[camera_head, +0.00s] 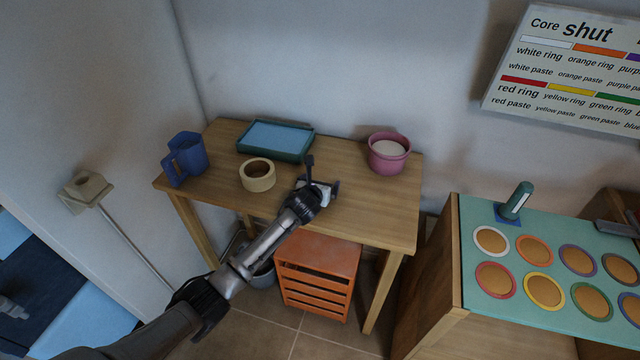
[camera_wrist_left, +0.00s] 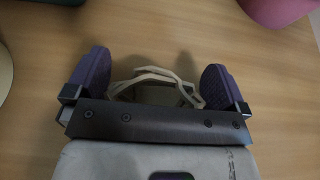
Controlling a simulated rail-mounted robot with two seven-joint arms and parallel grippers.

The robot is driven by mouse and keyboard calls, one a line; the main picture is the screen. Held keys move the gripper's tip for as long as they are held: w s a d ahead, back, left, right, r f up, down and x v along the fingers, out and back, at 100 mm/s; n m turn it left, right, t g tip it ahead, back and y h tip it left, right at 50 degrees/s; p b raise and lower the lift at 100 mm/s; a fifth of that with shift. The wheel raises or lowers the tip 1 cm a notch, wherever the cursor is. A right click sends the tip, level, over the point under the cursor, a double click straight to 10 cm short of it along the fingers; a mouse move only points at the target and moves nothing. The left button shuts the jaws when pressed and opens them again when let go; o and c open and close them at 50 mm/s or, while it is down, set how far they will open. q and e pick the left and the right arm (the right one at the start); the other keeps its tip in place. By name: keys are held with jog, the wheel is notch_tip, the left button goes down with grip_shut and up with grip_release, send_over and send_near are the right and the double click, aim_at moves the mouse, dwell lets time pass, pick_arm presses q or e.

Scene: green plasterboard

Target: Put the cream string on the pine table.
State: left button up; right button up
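The cream string (camera_wrist_left: 155,80) is a loose bundle of loops low over or on the pine table (camera_head: 385,220); I cannot tell if it touches the wood. My left gripper (camera_head: 322,187) is over the middle of the table, right of the tape roll. In the left wrist view my left gripper (camera_wrist_left: 155,82) has its purple-padded fingers wide apart, with the string between them. The string's right end comes close to the right pad; contact is unclear. In the head view I cannot make out the string clearly. My right gripper is not in view.
On the table stand a blue mug (camera_head: 187,157), a teal tray (camera_head: 275,140), a cream tape roll (camera_head: 257,175) and a pink pot (camera_head: 389,153). An orange crate (camera_head: 317,276) is underneath. A teal-topped cabinet (camera_head: 515,228) stands right. The table's right front is clear.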

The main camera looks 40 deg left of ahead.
pick_arm(q)
jog(key=shift+s+r, duration=0.1)
jog(key=shift+r, duration=0.2)
jog(key=p+v, duration=0.3)
jog(key=v, duration=0.7)
jog(key=shift+s+p, duration=0.15)
jog(key=shift+p, duration=0.25)
jog(key=shift+s+d+r, duration=0.2)
jog(key=shift+s+d, duration=0.15)
jog(key=shift+s, duration=0.3)
jog(key=s+d+f+n+g+h, duration=0.1)
jog(key=s+d+f+n+g, duration=0.1)
jog(key=s+d+f+n, duration=0.25)
jog(key=s+d+f+n+g+h, duration=0.1)
jog(key=s+d+f+n, duration=0.15)
jog(key=s+n, duration=0.45)
jog(key=s+d+f+n+g+h, duration=0.1)
jog(key=s+d+f+n+g, duration=0.2)
jog(key=s, duration=0.4)
jog(key=s+d+n+g+h, duration=0.1)
jog(key=s+d+n, duration=0.2)
jog(key=s+n, duration=0.4)
jog(key=s+d+n+g+h, duration=0.1)
jog(key=s+d+n, duration=0.3)
jog(key=s+n, duration=0.4)
jog(key=s, duration=0.3)
jog(key=shift+g, duration=0.4)
